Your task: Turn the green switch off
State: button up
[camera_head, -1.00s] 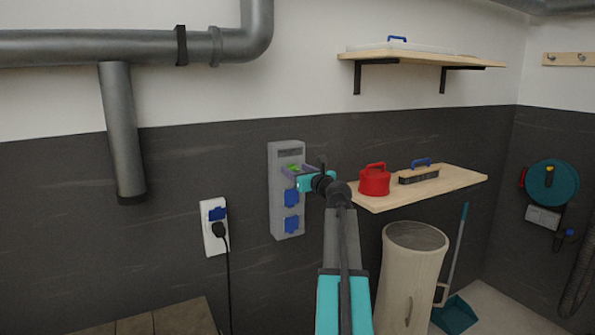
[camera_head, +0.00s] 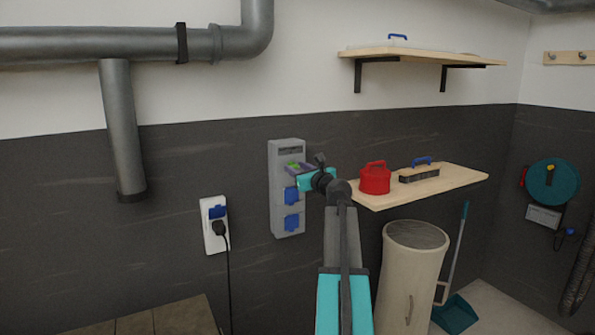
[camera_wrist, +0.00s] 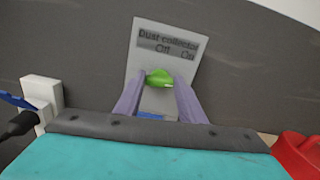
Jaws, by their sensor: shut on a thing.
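The green switch (camera_wrist: 160,78) is on a grey wall panel (camera_wrist: 144,42) under a label reading "Dust collector", "Off" at left and "On" at right. It also shows small in the head view (camera_head: 294,166), high on the panel. My gripper (camera_wrist: 160,84) has its two purple fingers on either side of the green knob, shut on it. The knob lies roughly crosswise between the fingertips in the wrist view. Its exact setting is hard to tell. In the head view my gripper (camera_head: 299,169) reaches the panel from the right and partly hides its upper half.
A white outlet with a black plug (camera_head: 219,228) is to the left. A wooden shelf (camera_head: 460,179) at right holds a red canister (camera_head: 375,178) and a brush (camera_head: 419,175). A beige bin (camera_head: 408,275) stands below.

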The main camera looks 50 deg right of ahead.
jog(key=shift+w+a+f+n+b, duration=0.1)
jog(key=shift+n+b, duration=2)
jog(key=shift+n, duration=0.7)
jog(key=shift+s+a+f+n+b, duration=0.1)
jog(key=shift+f+n+b, duration=0.05)
jog(key=shift+n+b, duration=2.3)
jog(key=shift+w+f+n+b, duration=0.1)
jog(key=shift+n+b, duration=1.65)
jog(key=shift+n, duration=1.4)
jog(key=o, duration=1)
jog(key=shift+o, duration=0.2)
jog(key=shift+r, duration=0.1)
jog(key=v, duration=1.4)
jog(key=shift+b, duration=0.35)
